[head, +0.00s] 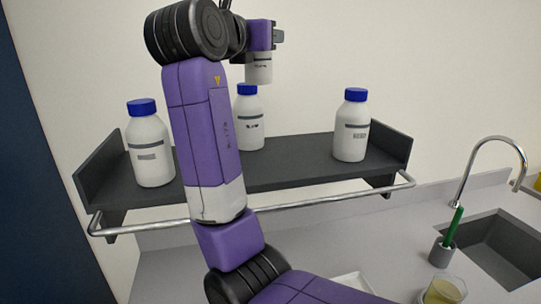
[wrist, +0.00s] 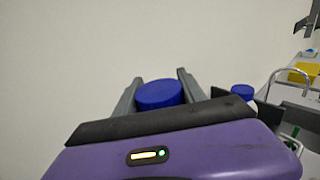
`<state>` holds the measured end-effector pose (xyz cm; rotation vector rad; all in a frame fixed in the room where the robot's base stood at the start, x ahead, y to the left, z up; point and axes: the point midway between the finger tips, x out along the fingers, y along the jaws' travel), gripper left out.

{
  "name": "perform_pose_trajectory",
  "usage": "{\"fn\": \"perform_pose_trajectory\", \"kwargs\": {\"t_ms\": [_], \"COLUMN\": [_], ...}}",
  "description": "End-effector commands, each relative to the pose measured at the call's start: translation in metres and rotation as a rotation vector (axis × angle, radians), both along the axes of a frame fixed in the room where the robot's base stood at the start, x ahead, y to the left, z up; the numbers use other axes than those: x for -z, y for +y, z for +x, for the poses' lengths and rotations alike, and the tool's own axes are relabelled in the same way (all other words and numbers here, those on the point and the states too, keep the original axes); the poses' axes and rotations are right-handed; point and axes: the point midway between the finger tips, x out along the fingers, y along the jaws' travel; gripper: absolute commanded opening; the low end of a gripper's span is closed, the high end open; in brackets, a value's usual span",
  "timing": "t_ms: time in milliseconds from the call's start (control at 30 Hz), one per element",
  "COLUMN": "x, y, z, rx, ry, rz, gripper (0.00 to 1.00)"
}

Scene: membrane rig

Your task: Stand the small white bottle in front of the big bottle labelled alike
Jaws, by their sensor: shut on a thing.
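My gripper (head: 264,40) is shut on the small white bottle (head: 259,70) and holds it in the air, above the shelf and the middle big bottle (head: 249,127). In the head view its top is hidden by my gripper; a dark label mark shows but is too small to read. In the wrist view a blue cap (wrist: 160,94) sits between the fingers (wrist: 157,88). Big white bottles with blue caps also stand upright at the left (head: 149,150) and right (head: 351,125) of the shelf. Their labels differ in look, but I cannot read them surely.
The dark grey shelf (head: 290,176) has raised end walls and a metal rail (head: 300,221) along its front. Bare shelf lies between the middle and right bottles. Below at the right are a sink (head: 505,245), a tap (head: 487,155) and a cup with a green item (head: 443,252).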

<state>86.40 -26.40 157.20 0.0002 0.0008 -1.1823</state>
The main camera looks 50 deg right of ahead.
Motion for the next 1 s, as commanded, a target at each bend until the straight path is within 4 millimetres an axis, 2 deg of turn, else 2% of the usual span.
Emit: {"fn": "perform_pose_trajectory", "kwargs": {"t_ms": [67, 167, 700, 800, 1000], "x": [0.004, 0.019, 0.142, 0.154, 0.166], "y": [0.001, 0.0, 0.001, 0.0, 0.0], "z": [0.0, 0.0, -0.001, -0.001, -0.001], "rx": [0.0, 0.0, 0.0, 0.0, 0.001], "ry": [0.001, 0.005, 0.004, 0.002, 0.001], "rz": [0.0, 0.001, 0.0, -0.001, 0.0], "gripper": [0.02, 0.02, 0.02, 0.02, 0.02]}}
